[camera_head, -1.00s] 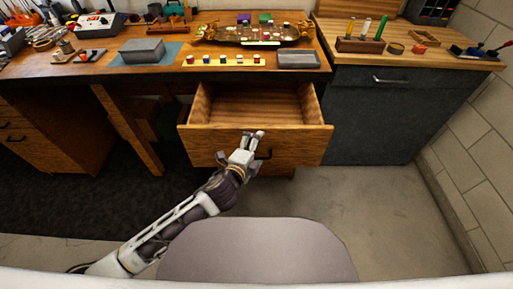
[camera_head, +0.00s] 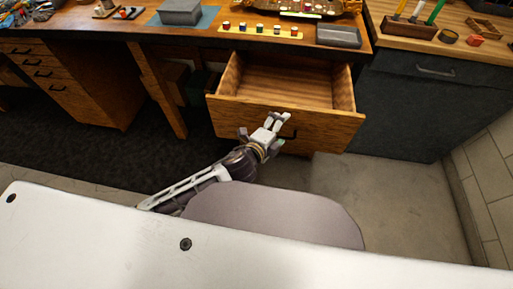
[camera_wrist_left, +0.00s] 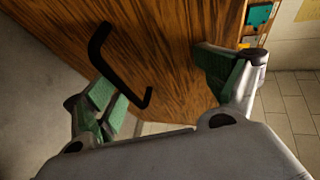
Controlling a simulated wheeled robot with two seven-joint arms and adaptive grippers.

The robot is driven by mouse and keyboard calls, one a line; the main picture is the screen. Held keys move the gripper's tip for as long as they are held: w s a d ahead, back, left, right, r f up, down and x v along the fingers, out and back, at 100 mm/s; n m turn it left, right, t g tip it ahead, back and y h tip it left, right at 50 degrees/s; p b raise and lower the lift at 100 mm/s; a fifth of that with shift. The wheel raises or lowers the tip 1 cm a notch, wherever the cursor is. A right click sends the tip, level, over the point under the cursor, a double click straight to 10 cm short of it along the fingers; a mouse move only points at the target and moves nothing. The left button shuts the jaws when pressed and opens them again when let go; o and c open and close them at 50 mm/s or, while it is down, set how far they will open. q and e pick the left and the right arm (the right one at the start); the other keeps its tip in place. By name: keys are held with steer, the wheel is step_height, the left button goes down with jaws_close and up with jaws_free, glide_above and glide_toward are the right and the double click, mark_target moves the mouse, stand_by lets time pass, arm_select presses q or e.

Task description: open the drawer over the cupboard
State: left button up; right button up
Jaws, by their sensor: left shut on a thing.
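The wooden drawer (camera_head: 285,122) under the workbench stands pulled out and looks empty in the head view. Its black handle (camera_wrist_left: 103,55) shows against the wood grain of its front in the left wrist view. My left gripper (camera_head: 277,118) is at the drawer front, beside the handle in the head view. It is shut on the handle, though its green-padded fingers (camera_wrist_left: 165,85) look well apart in the wrist view and the contact itself is unclear. The grey cupboard (camera_head: 410,105) at the right has a closed drawer front with a handle (camera_head: 435,71). My right gripper is not in view.
A grey stool seat (camera_head: 275,212) stands in front of the drawer. The workbench top (camera_head: 225,38) holds a grey box (camera_head: 180,11), a yellow strip (camera_head: 262,31) and a grey tray (camera_head: 338,36). Floor (camera_head: 400,200) is clear right of the stool.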

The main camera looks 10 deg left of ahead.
arm_select(q)
steer(key=shift+o, duration=0.7)
steer(key=shift+s+a+r+p, duration=0.3)
steer(key=shift+s+a+r, duration=0.25)
steer(key=shift+s+r, duration=0.3)
steer(key=shift+s+a+r+p, duration=0.25)
steer(key=shift+s+a+r, duration=0.35)
steer(key=shift+s, duration=0.4)
steer(key=shift+s+a+r, duration=0.1)
steer(key=shift+s, duration=0.15)
steer(key=shift+c, duration=1.1)
steer(key=shift+s+a, duration=0.25)
steer(key=shift+s, duration=0.3)
steer(key=c, duration=0.7)
steer(key=s+a, duration=0.2)
steer(key=s, duration=0.5)
steer(key=shift+a+r, duration=0.35)
steer(key=shift+p, duration=0.35)
steer(key=shift+c, duration=0.2)
